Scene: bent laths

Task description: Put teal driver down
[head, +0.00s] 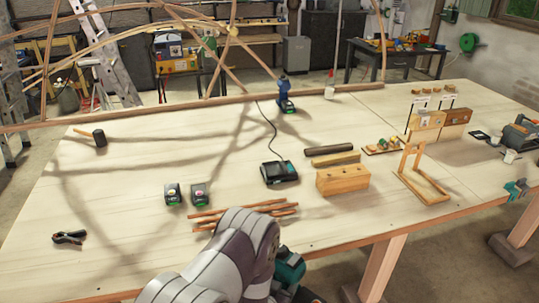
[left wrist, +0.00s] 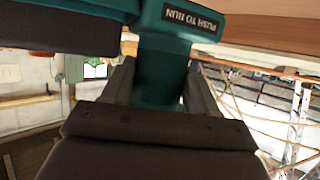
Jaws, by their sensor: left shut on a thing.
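The teal driver (head: 290,268) shows at the bottom of the head view, partly hidden behind my left arm, over the table's front edge. The left wrist view shows its teal body (left wrist: 165,65) close up, with a "PUSH TO RUN" label. My left gripper (left wrist: 160,88) is shut on it, with one finger on each side. In the head view the left fingers are hidden by my arm. My right gripper is in neither view.
The pale table (head: 110,235) has free room at front left. Near my arm lie thin sticks (head: 245,213) and two batteries (head: 198,194). Behind are a charger (head: 279,172), a wooden block (head: 342,180) and a blue driver (head: 285,103). A black clamp (head: 69,237) lies at left.

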